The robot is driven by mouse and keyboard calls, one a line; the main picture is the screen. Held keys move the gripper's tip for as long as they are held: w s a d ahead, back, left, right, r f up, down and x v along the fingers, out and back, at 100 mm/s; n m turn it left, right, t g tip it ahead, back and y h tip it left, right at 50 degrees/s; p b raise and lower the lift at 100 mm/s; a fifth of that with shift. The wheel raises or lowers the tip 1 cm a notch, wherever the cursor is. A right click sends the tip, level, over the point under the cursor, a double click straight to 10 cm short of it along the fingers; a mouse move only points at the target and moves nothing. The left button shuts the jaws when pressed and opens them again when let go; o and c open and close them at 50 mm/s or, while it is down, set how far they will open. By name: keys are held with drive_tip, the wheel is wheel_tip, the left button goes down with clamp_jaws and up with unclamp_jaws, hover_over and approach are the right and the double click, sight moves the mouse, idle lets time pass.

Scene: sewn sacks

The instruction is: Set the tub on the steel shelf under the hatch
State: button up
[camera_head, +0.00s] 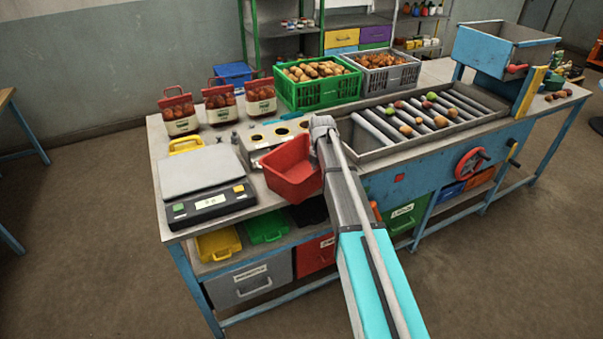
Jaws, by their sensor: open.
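A red open-topped tub (291,170) sits at the front edge of the steel bench, just left of my arm. Part of it is hidden by the arm. My gripper (323,124) is at the far end of my arm, above the bench beside the tub's upper right side. It is open, its fingers are mostly hidden, and I cannot tell whether it touches the tub. A blue hopper (505,45) stands at the bench's right end. I cannot make out a clear hatch or the steel shelf under it.
A scale (205,190) fills the bench's left front. A roller tray (425,118) holds produce at right. Labelled bins (250,282) sit below.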

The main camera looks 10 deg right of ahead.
clamp_jaws()
idle(0.3)
drive_tip(key=shift+r, duration=0.15)
idle(0.4)
wheel_tip(320, 180, up, 3)
drive_tip(key=p, duration=0.3)
drive_tip(key=s+r+p, duration=0.9)
drive_tip(key=s+p, duration=0.1)
drive_tip(key=s, duration=0.4)
drive_tip(key=shift+a+r, duration=0.25)
drive_tip(key=shift+r, duration=0.1)
